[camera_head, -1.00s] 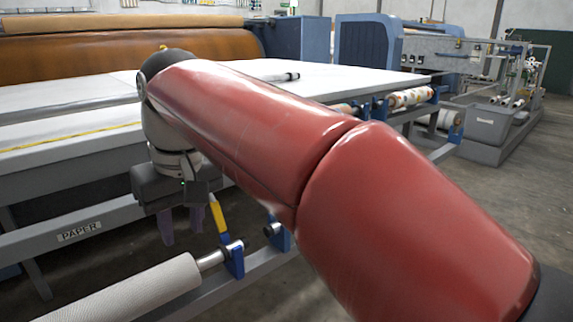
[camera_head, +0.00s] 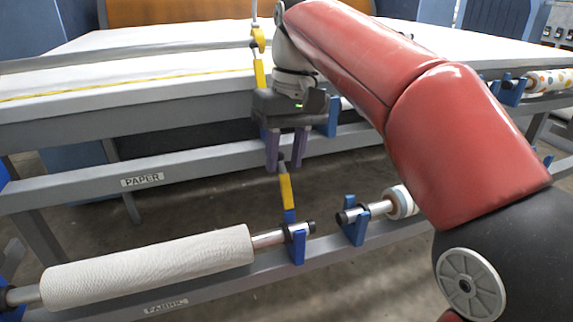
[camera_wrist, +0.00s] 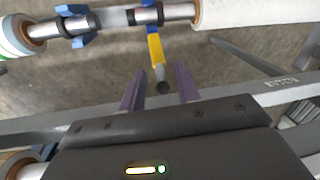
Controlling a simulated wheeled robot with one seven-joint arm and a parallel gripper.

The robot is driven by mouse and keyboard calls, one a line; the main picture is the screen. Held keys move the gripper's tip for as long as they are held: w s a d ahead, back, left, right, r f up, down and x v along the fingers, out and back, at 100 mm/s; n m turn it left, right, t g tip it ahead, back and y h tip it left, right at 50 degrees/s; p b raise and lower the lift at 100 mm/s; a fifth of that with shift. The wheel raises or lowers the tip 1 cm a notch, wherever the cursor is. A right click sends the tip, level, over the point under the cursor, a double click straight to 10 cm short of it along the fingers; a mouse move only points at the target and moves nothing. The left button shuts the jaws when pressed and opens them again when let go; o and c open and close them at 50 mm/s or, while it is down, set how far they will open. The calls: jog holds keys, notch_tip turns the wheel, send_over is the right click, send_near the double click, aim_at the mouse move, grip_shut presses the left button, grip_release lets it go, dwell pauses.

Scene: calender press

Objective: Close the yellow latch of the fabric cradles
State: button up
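The fabric roll (camera_head: 150,268) is white and lies on the lower rail, its steel shaft end resting in a blue cradle (camera_head: 297,244). A yellow latch (camera_head: 287,192) stands up from this cradle, swung open. My gripper (camera_head: 286,165) is just above the latch, with its two purple fingers apart and empty. In the wrist view, the yellow latch (camera_wrist: 156,48) points toward my gripper (camera_wrist: 158,80). Its dark end knob lies in line with the gap between the fingers. I cannot tell whether they touch.
A second blue cradle (camera_head: 354,222) holds another roll's shaft to the right. The rail labelled PAPER (camera_head: 143,180) and the white table (camera_head: 130,90) are behind. Another yellow handle (camera_head: 259,72) rises beside my wrist. Floor shows between the rails.

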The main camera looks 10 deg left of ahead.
jog(key=shift+f, duration=0.5)
jog(key=shift+c, duration=0.3)
grip_shut()
